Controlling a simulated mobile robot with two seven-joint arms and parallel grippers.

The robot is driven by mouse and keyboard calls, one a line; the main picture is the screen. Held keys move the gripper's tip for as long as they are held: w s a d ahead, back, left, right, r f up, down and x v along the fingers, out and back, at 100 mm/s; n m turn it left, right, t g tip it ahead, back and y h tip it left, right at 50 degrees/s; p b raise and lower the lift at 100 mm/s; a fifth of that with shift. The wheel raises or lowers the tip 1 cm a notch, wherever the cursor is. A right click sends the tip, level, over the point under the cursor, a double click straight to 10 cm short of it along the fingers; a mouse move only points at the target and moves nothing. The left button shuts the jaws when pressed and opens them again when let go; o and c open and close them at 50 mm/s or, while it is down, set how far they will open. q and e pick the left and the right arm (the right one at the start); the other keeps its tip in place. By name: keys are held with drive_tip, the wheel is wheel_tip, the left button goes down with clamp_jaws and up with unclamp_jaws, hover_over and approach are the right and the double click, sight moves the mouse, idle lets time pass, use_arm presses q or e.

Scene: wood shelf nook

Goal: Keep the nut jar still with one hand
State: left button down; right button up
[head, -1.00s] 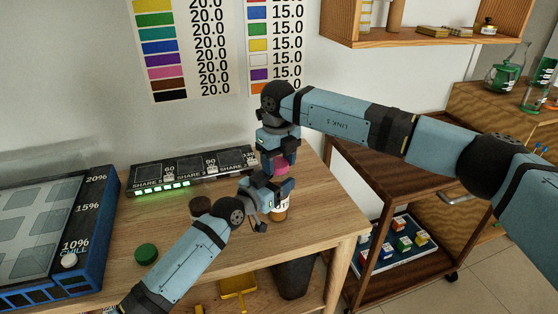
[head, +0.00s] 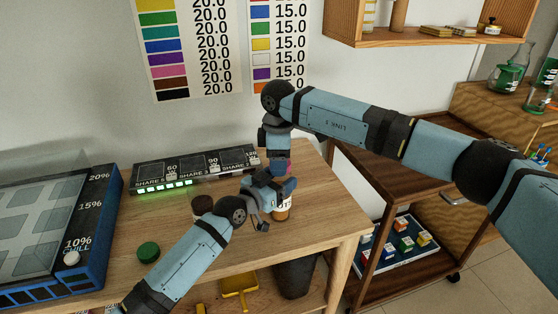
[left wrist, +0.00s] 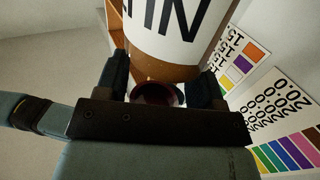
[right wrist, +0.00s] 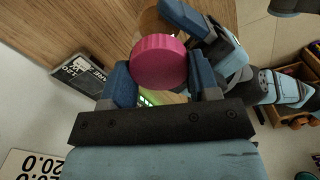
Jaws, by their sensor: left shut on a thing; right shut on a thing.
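The nut jar (head: 283,208), amber with a white label, is upright over the table. My right gripper (head: 280,166) is directly above the left one, fingers pointing down. It is shut on a round pink lid (right wrist: 158,62), clearest in the right wrist view. The jar's top is hidden by the grippers, so I cannot tell whether lid and jar touch.
A green lid (head: 148,252) lies on the wooden table (head: 200,275) at the front left. A dark round container (head: 202,206) stands behind my left wrist. A black share panel (head: 195,168) lies at the back, and a blue-edged box (head: 85,235) at the left.

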drive_tip(key=m, duration=0.2)
drive_tip(key=shift+w+m, duration=0.1)
drive_tip(key=shift+m, duration=0.3)
drive_tip(key=o, duration=0.9)
drive_tip(key=shift+o, duration=0.3)
drive_tip(key=shift+a, duration=0.1)
wheel_tip(320, 180, up, 12)
drive_tip(key=shift+d, duration=0.2)
drive_tip(key=shift+r, duration=0.1)
